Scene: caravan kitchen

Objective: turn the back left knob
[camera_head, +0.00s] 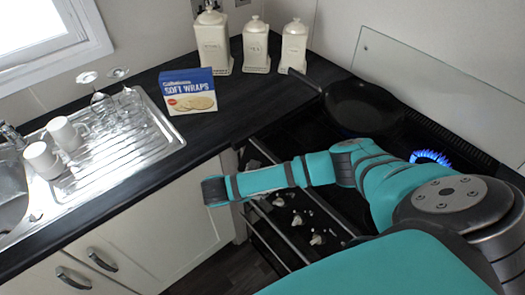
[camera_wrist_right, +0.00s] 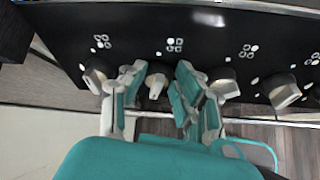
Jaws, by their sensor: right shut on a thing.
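A row of pale hob knobs runs along the dark control panel (camera_wrist_right: 200,25) in the right wrist view. My right gripper (camera_wrist_right: 155,97) has its two fingers around the second knob from the left (camera_wrist_right: 155,80), one on each side, and is shut on it. This knob's grip points down in the picture. The knobs beside it (camera_wrist_right: 97,75) are tilted. Burner marks sit above the knobs, too small to read surely. In the head view some knobs (camera_head: 316,239) show below my right arm, which mostly hides the gripper. My left gripper is not in view.
A black pan (camera_head: 362,105) stands on the hob, its handle toward the back left. A blue flame (camera_head: 430,157) burns on another burner. A soft wraps box (camera_head: 188,92), several canisters (camera_head: 256,48) and a sink drainer with mugs (camera_head: 62,133) stand left of the hob.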

